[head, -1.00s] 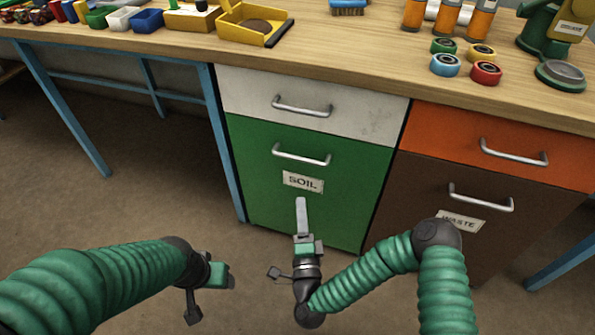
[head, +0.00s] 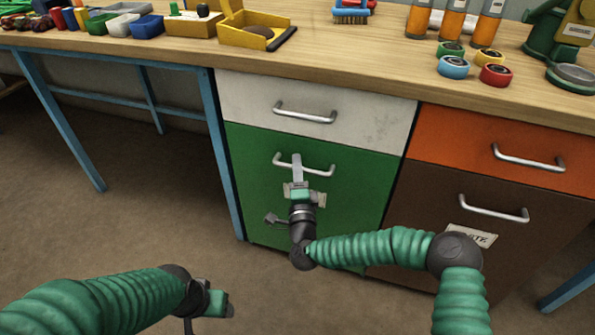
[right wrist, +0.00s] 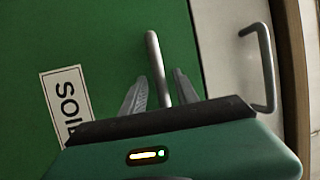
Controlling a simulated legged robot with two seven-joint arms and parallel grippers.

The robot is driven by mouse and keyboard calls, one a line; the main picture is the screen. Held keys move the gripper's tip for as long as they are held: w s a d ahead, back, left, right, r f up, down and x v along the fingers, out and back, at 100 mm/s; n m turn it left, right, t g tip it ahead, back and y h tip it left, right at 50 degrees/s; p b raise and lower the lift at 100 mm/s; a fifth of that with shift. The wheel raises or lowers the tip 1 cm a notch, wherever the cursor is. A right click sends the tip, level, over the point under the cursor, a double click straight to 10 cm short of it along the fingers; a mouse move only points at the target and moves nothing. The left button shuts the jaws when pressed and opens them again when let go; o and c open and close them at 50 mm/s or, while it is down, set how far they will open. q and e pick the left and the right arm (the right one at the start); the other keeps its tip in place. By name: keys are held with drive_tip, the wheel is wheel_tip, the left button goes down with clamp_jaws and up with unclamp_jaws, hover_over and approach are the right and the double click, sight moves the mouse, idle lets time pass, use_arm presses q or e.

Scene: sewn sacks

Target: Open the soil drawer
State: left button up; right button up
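The green soil drawer (head: 345,210) is shut, below a white drawer. Its silver bar handle (head: 318,171) is partly covered by my right gripper (head: 297,168). The SOIL label is mostly hidden behind that gripper in the head view, but shows in the right wrist view (right wrist: 66,105). In the right wrist view my right gripper (right wrist: 160,92) is open, and the handle (right wrist: 154,55) shows between its two spread fingers. I cannot tell whether they touch it. My left gripper (head: 222,302) hangs low at the left, away from the drawers; its fingers are unclear.
The white drawer (head: 375,120) has its own handle (head: 305,117) just above. An orange drawer (head: 460,140) and a brown waste drawer (head: 440,195) stand at the right. The bench top (head: 350,60) holds trays, bottles and tape rolls. The floor at the left is clear.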

drive_tip(key=shift+c, duration=0.4)
drive_tip(key=c, duration=0.7)
clamp_jaws()
drive_tip(key=shift+f, duration=0.15)
